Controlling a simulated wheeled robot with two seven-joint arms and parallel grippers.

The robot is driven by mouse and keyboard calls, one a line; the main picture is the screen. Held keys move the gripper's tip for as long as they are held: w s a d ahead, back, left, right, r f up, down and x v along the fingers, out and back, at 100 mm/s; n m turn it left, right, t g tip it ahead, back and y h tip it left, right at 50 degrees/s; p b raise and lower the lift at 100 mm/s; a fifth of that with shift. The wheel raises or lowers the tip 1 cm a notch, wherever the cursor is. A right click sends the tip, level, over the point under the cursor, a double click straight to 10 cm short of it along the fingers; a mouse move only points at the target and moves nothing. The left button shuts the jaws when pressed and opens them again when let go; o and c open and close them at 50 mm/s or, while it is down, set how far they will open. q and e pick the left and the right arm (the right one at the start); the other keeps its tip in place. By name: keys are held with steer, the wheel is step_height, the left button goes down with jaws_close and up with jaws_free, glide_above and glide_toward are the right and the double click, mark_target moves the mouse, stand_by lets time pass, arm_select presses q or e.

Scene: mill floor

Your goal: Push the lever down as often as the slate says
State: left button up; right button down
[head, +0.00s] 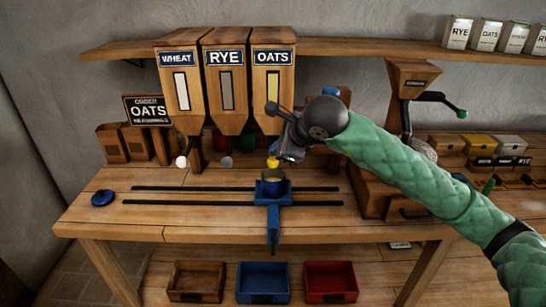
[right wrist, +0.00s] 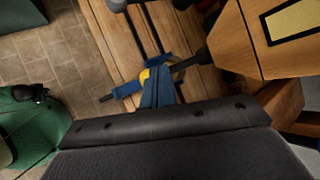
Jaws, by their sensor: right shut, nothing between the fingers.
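The slate (head: 147,110) at the left reads "ORDER OATS"; its smaller bottom line is too small to read. The OATS hopper (head: 273,88) hangs at the right of three. Its lever has a yellow knob (head: 272,162), which also shows partly covered in the right wrist view (right wrist: 145,76). A blue cup (head: 272,186) on the blue carriage (head: 273,228) stands below the OATS hopper. My right gripper (head: 280,153) is shut and empty, just above and beside the yellow knob; I cannot tell whether it touches. My left gripper is not in view.
The WHEAT hopper (head: 180,88) and RYE hopper (head: 226,88) have white and grey knobs. Dark rails (head: 160,202) cross the bench. A blue lid (head: 103,198) lies at the left. A mill with a green-knobbed crank (head: 461,113) stands at the right. Three bins (head: 262,283) stand below.

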steer(key=shift+r, duration=0.6)
steer(key=shift+r, duration=0.1)
steer(key=shift+r, duration=2.4)
steer(key=shift+a, duration=0.1)
